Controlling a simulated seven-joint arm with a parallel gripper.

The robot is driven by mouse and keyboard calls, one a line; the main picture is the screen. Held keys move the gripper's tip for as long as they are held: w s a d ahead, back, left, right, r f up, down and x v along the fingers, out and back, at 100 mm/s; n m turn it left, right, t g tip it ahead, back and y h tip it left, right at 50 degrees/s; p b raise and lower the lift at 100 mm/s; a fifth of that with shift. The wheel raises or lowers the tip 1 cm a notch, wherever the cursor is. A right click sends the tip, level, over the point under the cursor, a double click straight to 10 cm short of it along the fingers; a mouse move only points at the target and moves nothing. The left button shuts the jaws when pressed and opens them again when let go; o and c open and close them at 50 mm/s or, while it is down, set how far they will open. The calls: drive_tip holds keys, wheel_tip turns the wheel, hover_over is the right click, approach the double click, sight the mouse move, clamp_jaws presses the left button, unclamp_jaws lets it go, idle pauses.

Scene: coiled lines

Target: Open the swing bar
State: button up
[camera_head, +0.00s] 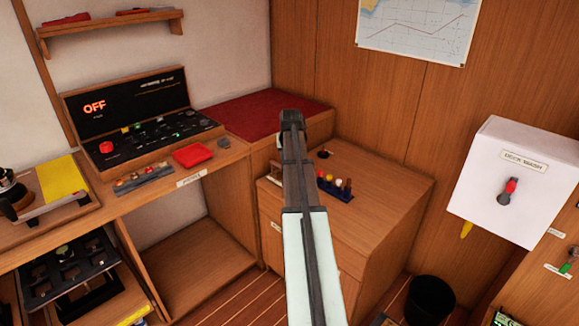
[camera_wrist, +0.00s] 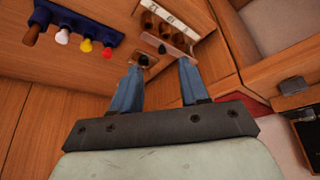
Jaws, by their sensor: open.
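My gripper (camera_wrist: 160,68) is open and empty in the wrist view, its two blue-grey fingers apart. Just beyond the fingertips is a pale bar (camera_wrist: 178,41) with a dark knob (camera_wrist: 162,49) near one end; I take it to be the swing bar. It lies across the front of a wooden holder with several brown round pieces (camera_wrist: 150,21) and a white label. The fingers do not clearly touch the bar.
A blue rack (camera_head: 336,187) with several coloured pegs stands on the wooden cabinet (camera_head: 385,190), beside a small dark knob (camera_head: 323,154). A control panel (camera_head: 135,120) is at left, a white deck wash box (camera_head: 510,180) at right, and a black bin (camera_head: 430,300) below.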

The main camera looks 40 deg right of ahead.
drive_tip(key=w+d+r, duration=0.2)
drive_tip(key=w+d, duration=0.1)
drive_tip(key=shift+m, duration=0.3)
drive_tip(key=x, duration=1.4)
drive_tip(key=shift+s+a+f, duration=0.15)
drive_tip(key=shift+s+a, duration=0.1)
drive_tip(key=shift+s, duration=0.1)
clamp_jaws()
